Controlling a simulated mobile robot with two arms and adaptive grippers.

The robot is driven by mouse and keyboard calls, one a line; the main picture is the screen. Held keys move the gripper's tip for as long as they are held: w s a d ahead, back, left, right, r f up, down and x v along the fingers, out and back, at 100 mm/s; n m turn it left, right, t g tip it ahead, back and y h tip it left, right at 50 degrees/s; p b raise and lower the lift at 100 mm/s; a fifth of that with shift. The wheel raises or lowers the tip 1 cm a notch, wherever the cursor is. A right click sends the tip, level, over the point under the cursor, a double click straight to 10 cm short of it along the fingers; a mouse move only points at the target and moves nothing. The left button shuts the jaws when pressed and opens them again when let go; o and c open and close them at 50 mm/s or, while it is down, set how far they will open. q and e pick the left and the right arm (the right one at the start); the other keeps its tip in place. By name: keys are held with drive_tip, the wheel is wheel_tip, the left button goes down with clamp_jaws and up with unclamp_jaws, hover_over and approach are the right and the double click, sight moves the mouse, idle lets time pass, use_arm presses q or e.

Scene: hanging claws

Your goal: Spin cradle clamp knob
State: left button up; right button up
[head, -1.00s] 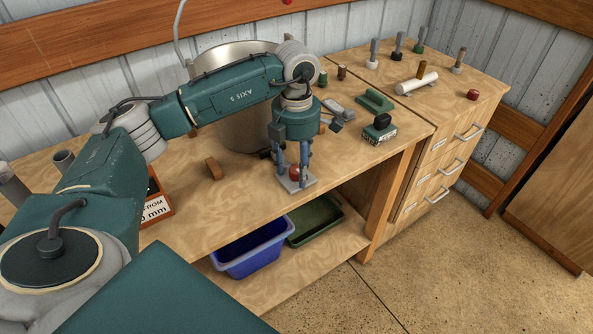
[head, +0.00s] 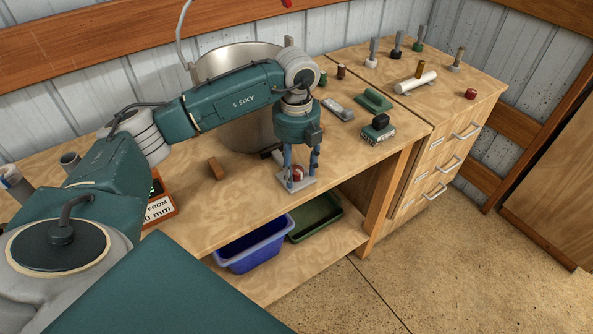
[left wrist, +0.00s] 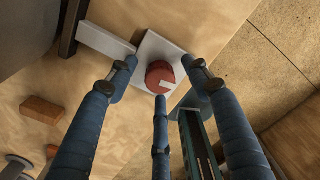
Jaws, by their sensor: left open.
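The red clamp knob (head: 296,174) with a white mark stands on a small light-grey plate (head: 308,183) near the front edge of the bench. It also shows in the left wrist view as a red round knob (left wrist: 160,77) on the pale plate (left wrist: 151,48). My left gripper (head: 302,172) points down over it, open, with its blue fingers spread around the knob. In the left wrist view the fingertips (left wrist: 161,84) stand apart from the knob's sides. My right gripper is not in view.
A large steel drum (head: 232,62) stands behind my left arm. A brown block (head: 216,168) and a black-and-green item (head: 378,130) lie on the bench. Blue (head: 254,245) and green (head: 314,217) bins sit on the lower shelf.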

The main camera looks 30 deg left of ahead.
use_arm(q)
clamp_jaws()
drive_tip(key=m+b, duration=0.1)
drive_tip(key=m, duration=0.2)
drive_tip(key=shift+f+m, duration=0.15)
drive_tip(key=shift+m, duration=0.25)
drive_tip(key=m+b, duration=0.1)
drive_tip(key=m, duration=0.2)
drive_tip(key=m+b, duration=0.1)
drive_tip(key=m, duration=0.2)
drive_tip(key=shift+m, duration=1.1)
